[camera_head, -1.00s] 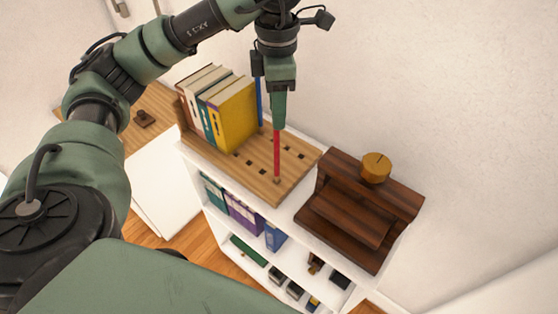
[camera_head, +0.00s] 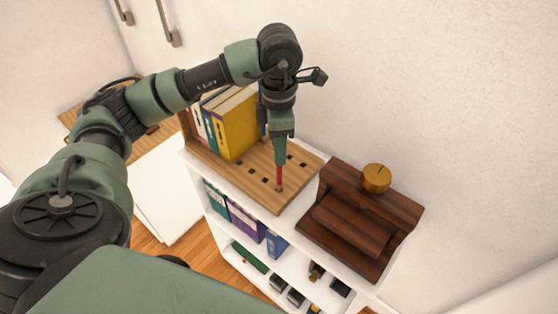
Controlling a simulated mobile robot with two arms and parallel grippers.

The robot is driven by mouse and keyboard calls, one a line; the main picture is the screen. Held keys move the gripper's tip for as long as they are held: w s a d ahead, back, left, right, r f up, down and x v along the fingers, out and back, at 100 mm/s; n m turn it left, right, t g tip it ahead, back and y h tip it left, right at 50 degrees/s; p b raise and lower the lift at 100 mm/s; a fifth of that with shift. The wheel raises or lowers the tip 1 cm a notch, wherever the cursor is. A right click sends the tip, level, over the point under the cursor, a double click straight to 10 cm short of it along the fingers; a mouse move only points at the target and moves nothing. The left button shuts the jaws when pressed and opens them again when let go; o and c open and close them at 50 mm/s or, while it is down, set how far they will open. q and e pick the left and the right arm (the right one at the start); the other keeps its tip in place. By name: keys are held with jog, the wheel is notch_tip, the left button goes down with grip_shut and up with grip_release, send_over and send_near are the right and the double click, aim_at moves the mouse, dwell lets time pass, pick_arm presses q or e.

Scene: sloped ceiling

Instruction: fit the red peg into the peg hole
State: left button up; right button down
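The thin red peg (camera_head: 279,177) stands about upright over the slotted wooden board (camera_head: 299,176) on top of the white shelf. Its lower end meets the board at a hole near the front corner; how deep it sits inside cannot be seen. My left gripper (camera_head: 280,160) points down from above and appears shut on the upper part of the red peg, close above the board. Only a short length of the peg shows below the fingers. My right gripper is not in view.
Several books, one yellow (camera_head: 238,125), stand on the board's left part. A blue upright piece (camera_head: 263,130) shows partly behind my gripper. A dark wooden stepped block (camera_head: 345,225) with a round golden knob (camera_head: 376,178) stands right of the board. Other holes are empty.

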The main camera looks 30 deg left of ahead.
pick_arm(q)
grip_shut()
dwell(1.4)
